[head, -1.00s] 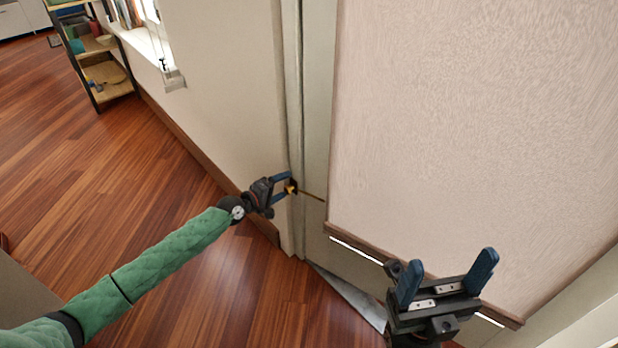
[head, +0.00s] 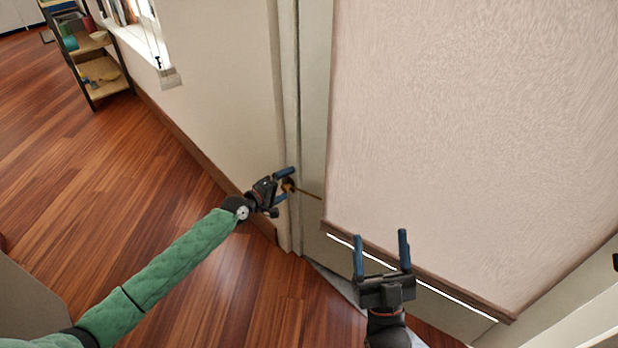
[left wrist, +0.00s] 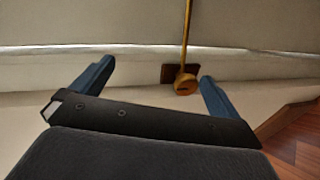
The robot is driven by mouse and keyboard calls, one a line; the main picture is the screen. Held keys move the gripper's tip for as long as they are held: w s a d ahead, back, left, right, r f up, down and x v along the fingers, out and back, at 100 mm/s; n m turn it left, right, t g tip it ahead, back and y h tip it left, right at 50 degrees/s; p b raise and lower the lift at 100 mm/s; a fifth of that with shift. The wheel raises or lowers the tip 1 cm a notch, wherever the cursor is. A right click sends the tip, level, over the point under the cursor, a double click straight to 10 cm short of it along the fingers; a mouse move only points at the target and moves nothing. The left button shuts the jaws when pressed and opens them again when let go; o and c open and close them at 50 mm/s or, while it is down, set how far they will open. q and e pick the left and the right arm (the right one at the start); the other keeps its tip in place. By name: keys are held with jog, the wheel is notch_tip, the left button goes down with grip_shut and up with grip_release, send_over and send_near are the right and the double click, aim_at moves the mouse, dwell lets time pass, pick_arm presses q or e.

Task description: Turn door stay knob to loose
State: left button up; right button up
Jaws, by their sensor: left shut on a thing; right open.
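The door stay knob (head: 290,186) is a small brass-yellow piece low on the pale frame. In the left wrist view the knob (left wrist: 185,84) sits on a dark plate (left wrist: 176,73), with a thin brass rod (left wrist: 187,35) running from it. In the head view the rod (head: 311,194) runs right toward the large pale panel. My left gripper (head: 287,184) is shut on the knob, its blue fingers on either side; in the left wrist view the knob appears nearer the right finger. My right gripper (head: 380,240) is open and empty, in front of the panel's lower edge.
The large pale panel (head: 470,120) with a brown lower edge fills the right side. A wall (head: 225,80) with a brown baseboard runs left. A shelf (head: 95,75) and a window sill (head: 145,45) stand at far left. The wooden floor (head: 100,180) at left is clear.

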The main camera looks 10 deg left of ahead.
pick_arm(q)
jog(key=d+r, duration=0.1)
jog(key=r, duration=0.1)
jog(key=d+r, duration=0.2)
jog(key=shift+s+r, duration=0.15)
jog(key=c, duration=0.7)
jog(key=shift+s+d+r+p, duration=0.1)
jog(key=shift+s+d+p, duration=0.2)
jog(key=shift+d, duration=0.2)
jog(key=shift+s+d+r+p, duration=0.15)
jog(key=shift+d+p, duration=0.15)
jog(key=shift+d, duration=0.15)
jog(key=d, duration=0.1)
jog(key=d+r, duration=0.1)
jog(key=s+d+r+p, duration=0.1)
jog(key=d, duration=0.1)
jog(key=shift+r, duration=0.1)
jog(key=shift+s+d+r, duration=0.1)
jog(key=shift+d, duration=0.05)
pick_arm(e)
notch_tip(320, 180, down, 30)
jog(key=a+g+h, duration=0.1)
jog(key=g+h, duration=0.1)
jog(key=g, duration=0.8)
jog(key=shift+a+r+m+g+h, duration=0.2)
jog(key=shift+a+m+g+h, duration=0.05)
jog(key=shift+m+g+h, duration=0.05)
pick_arm(q)
jog(key=shift+p, duration=0.4)
